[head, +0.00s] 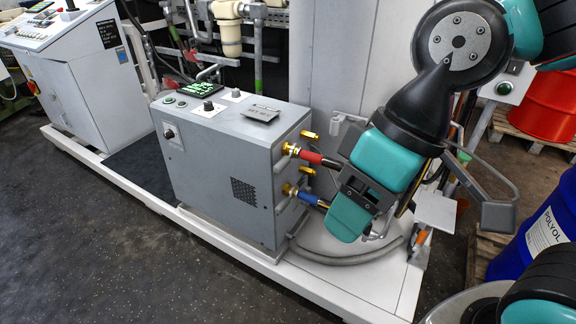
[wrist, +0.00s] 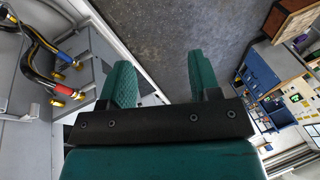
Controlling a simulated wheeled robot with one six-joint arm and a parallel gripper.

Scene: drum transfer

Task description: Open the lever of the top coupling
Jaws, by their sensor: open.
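The top coupling (head: 291,149) is a brass fitting with a red sleeve (head: 309,156) on the right side of a grey cabinet (head: 222,160). A brass piece, perhaps its lever, sticks out beside it (head: 308,135). A lower brass coupling (head: 289,189) carries a blue sleeve (head: 311,199). My gripper (wrist: 163,78) shows two teal fingers spread apart with nothing between them. In the head view its teal and black body stands in front and to the right of the couplings and hides parts of the hoses. In the wrist view the fittings lie at left, outside the fingers.
A white platform (head: 235,262) carries the cabinet and a curved grey hose (head: 350,258). A blue drum (head: 545,232) and a red drum (head: 545,103) stand at right. A control console (head: 62,80) stands at far left. The dark floor at front left is clear.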

